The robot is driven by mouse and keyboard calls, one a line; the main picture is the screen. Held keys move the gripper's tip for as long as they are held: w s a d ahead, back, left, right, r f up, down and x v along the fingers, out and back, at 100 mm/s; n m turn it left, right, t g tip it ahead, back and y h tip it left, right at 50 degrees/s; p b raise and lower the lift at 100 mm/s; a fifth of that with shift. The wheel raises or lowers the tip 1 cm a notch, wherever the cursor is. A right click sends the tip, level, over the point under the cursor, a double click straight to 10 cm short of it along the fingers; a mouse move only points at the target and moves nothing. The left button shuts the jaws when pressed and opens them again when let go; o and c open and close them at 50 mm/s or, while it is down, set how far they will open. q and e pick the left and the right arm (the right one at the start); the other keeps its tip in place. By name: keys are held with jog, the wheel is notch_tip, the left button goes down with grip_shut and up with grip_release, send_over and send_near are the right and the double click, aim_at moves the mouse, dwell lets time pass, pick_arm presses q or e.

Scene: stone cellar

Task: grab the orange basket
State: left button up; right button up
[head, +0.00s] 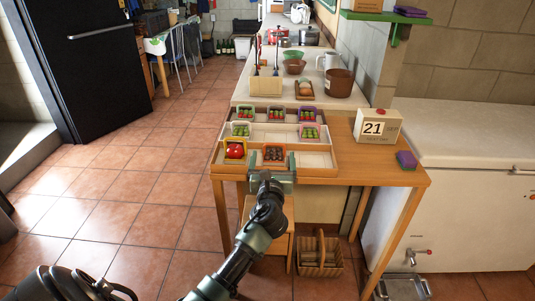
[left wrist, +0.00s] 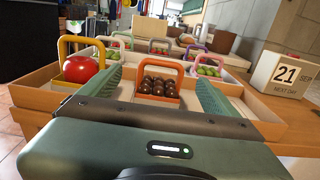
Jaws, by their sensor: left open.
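The orange basket (left wrist: 158,97) stands in the front wooden tray and holds several dark round pieces. It also shows in the head view (head: 274,161), just beyond my left gripper. My left gripper (head: 273,171) is open, and in the left wrist view (left wrist: 158,92) its two green fingers stand to the left and right of the basket. I cannot tell whether the fingers touch it. The basket's handle arches over its top. My right gripper is not in view; a dark arm part of mine shows at the bottom left of the head view.
A yellow basket (head: 235,149) with a red tomato stands left of the orange one. Several other small baskets fill the trays behind. A calendar box (head: 377,126) and a purple sponge-like block (head: 406,160) stand on the table (head: 385,177) at the right. A wicker basket (head: 320,256) is below.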

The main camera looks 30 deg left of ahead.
aim_at(274, 152)
pick_arm(q)
jog(key=shift+w+a+r, duration=0.1)
jog(key=shift+w+a, duration=0.05)
jog(key=shift+w, duration=0.3)
jog(key=shift+w+a, duration=0.2)
jog(key=shift+w, duration=0.5)
jog(key=x, duration=0.3)
jog(key=shift+w+a+f+b, duration=0.2)
jog(key=shift+a+f+b, duration=0.1)
jog(key=shift+a+f, duration=0.1)
jog(key=shift+w, duration=0.2)
jog(key=shift+r, duration=0.1)
jog(key=shift+c, duration=0.9)
jog(key=c, duration=1.3)
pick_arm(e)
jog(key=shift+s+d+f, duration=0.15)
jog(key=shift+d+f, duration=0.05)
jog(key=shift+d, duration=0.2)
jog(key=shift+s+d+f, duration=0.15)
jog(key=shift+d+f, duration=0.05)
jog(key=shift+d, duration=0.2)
pick_arm(q)
jog(key=shift+r, duration=0.1)
